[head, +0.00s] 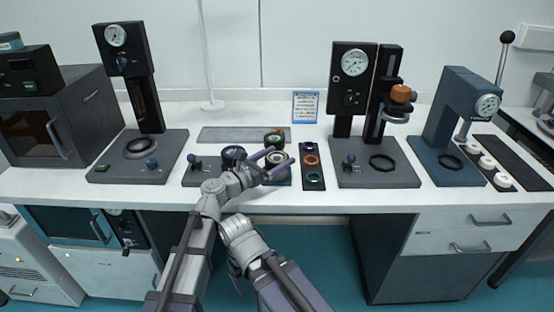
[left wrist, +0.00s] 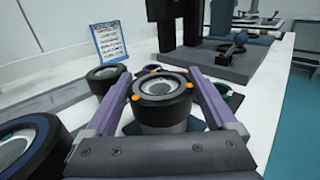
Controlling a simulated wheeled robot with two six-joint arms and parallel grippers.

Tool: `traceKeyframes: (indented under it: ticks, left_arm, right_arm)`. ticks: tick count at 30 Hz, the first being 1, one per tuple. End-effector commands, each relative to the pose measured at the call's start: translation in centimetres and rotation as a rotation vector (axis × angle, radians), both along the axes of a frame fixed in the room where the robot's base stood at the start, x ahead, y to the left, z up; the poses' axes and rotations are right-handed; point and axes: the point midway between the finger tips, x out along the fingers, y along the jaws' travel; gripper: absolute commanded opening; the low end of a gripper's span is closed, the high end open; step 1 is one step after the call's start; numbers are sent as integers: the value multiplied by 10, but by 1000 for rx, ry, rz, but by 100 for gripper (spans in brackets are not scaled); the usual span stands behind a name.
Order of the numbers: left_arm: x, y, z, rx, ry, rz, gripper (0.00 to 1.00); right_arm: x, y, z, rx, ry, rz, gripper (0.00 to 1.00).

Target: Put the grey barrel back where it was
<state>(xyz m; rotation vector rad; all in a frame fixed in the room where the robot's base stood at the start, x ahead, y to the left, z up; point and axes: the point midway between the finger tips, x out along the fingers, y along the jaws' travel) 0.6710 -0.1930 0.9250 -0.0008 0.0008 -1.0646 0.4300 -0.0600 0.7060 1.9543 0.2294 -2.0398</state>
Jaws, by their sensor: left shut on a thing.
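The grey barrel (left wrist: 162,112) has a black collar with small orange dots and a round glassy top. It stands roughly upright between the two purple fingers of my left gripper (left wrist: 162,96), which is shut on it. In the head view the barrel (head: 277,157) shows between the fingers of my left gripper (head: 277,160), at the right end of a dark base on the bench. Whether its underside touches the base is hard to tell. My right gripper is not in view.
A blue-rimmed barrel (head: 233,155) stands left of the gripper, and a green-rimmed one (head: 274,137) just behind. A black strip with coloured rings (head: 312,181) lies right. Gauge presses (head: 130,80) stand on both sides. The bench front (head: 260,203) is clear.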

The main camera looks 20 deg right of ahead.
Motion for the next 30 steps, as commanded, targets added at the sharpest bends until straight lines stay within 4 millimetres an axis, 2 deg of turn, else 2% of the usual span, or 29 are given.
traceKeyframes:
  ticks: [2,3,5,15,30]
  left_arm:
    - [0,0,-4,-1,0,0,25]
    - [0,0,-3,0,0,0,92]
    - [0,0,-2,0,0,0,99]
    - [0,0,3,0,0,0,100]
    - [-48,84,0,0,0,3,100]
  right_arm:
    - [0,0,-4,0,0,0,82]
    - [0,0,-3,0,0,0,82]
    - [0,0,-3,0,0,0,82]
    - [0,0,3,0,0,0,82]
    - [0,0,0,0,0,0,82]
